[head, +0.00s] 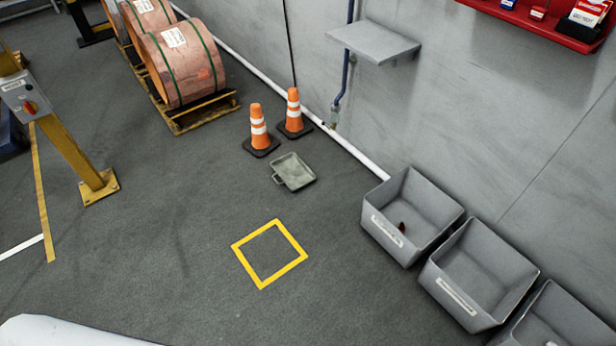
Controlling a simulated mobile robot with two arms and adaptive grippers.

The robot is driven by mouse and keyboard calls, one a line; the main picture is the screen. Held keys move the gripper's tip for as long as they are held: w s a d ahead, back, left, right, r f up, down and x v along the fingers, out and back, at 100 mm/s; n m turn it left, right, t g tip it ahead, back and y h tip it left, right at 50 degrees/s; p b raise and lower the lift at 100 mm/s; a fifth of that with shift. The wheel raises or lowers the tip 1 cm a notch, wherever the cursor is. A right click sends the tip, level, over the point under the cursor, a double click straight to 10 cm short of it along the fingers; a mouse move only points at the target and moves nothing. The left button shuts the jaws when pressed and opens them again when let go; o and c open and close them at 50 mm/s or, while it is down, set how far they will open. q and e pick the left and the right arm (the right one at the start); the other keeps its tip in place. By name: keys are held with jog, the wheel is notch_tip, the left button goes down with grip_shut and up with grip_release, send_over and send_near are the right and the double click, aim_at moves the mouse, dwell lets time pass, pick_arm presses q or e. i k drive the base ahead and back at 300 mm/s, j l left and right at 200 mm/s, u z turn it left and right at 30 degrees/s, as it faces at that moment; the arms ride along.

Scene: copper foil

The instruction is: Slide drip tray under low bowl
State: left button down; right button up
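A shallow grey-green tray (293,172) with a handle on its left side lies flat on the dark floor, just in front of two traffic cones. It looks empty. I cannot make out a low bowl in this view. A flat grey shelf (374,43) juts from the wall behind the tray, with a blue pipe (345,75) running down beside it to a small fitting (333,119) near the floor. Neither of my grippers is in view.
Orange cones (258,130) (293,114) stand behind the tray. A yellow square (238,253) marks clear floor in front. Grey bins (436,241) line the wall at right. Copper coils (186,66) on pallets and a yellow post (70,150) stand left. A red shelf (530,22) hangs upper right.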

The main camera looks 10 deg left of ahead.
aim_at(294, 172)
jog(key=i+j+z, duration=0.15)
jog(key=z, duration=0.2)
jog(key=i+j+z, duration=0.15)
jog(key=j+z, duration=0.15)
jog(key=i+j+z, duration=0.1)
jog(key=j+z, duration=0.25)
